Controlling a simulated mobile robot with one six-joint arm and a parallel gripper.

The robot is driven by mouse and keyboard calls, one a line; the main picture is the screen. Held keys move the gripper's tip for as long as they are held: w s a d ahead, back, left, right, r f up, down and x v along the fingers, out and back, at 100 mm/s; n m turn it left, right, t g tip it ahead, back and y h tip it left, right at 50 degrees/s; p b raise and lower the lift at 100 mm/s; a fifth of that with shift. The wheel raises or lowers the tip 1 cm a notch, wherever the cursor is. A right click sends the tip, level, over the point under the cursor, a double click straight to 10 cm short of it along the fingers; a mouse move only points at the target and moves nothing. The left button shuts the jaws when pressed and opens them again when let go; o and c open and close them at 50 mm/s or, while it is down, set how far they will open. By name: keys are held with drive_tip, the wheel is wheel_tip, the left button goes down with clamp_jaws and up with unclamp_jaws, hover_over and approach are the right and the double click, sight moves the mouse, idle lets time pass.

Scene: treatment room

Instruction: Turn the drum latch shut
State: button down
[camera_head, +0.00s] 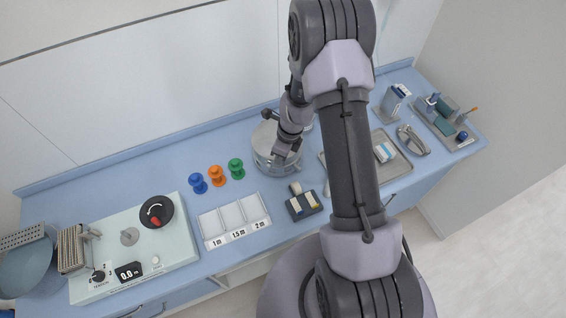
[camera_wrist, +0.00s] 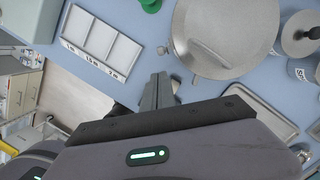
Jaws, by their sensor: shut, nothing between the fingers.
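The metal drum (camera_head: 262,160) stands on the blue counter, partly hidden behind my wrist in the head view. In the wrist view its round grey lid (camera_wrist: 235,35) fills the upper right. A small grey piece (camera_wrist: 197,50) shows near the lid's left edge; I cannot tell for sure if it is the latch or which way it is turned. My gripper (camera_head: 284,151) is shut and empty, in front of the drum in the head view. In the wrist view its fingertips (camera_wrist: 159,84) are just below and left of the lid, apart from it in the picture.
A white three-part tray (camera_head: 235,218) and blue, orange and green knobs (camera_head: 216,174) stand left of the drum. A dark holder (camera_head: 303,205) is in front. A metal tray (camera_head: 399,163) lies to the right.

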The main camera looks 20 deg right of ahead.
drive_tip(key=w+a+r, duration=0.1)
drive_tip(key=r, duration=0.1)
drive_tip(key=w+a+r, duration=0.1)
drive_tip(key=r, duration=0.1)
drive_tip(key=shift+w+a, duration=0.2)
drive_tip(key=shift+w, duration=0.2)
drive_tip(key=shift+r, duration=0.1)
